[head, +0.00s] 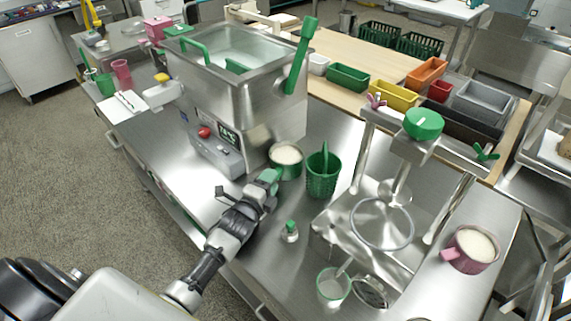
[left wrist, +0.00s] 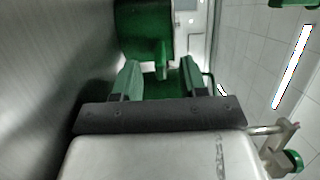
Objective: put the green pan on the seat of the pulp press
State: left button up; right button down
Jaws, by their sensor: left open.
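The green pan (head: 286,160), with pale contents, stands upright on the steel bench in front of the mill. In the left wrist view the green pan (left wrist: 143,28) is just ahead, its short handle pointing toward the fingers. My left gripper (head: 270,176) is open at the near left side of the pan. In the left wrist view the gripper (left wrist: 160,76) has its fingers apart, with the handle's end at or near the gap; contact cannot be told. The pulp press (head: 423,124) has a green knob above its round, ringed seat (head: 382,224), which looks empty.
A green basket (head: 322,175) stands just right of the pan, between it and the press. A small green-topped bottle (head: 289,232) and a glass (head: 333,287) stand nearer. A pink pan (head: 470,249) is right of the press. The mill (head: 235,85) rises behind.

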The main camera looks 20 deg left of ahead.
aim_at(284, 166)
pick_arm(q)
jog(key=shift+w+d, duration=0.1)
jog(key=shift+w, duration=1.25)
grip_shut()
jog(key=shift+r, duration=0.1)
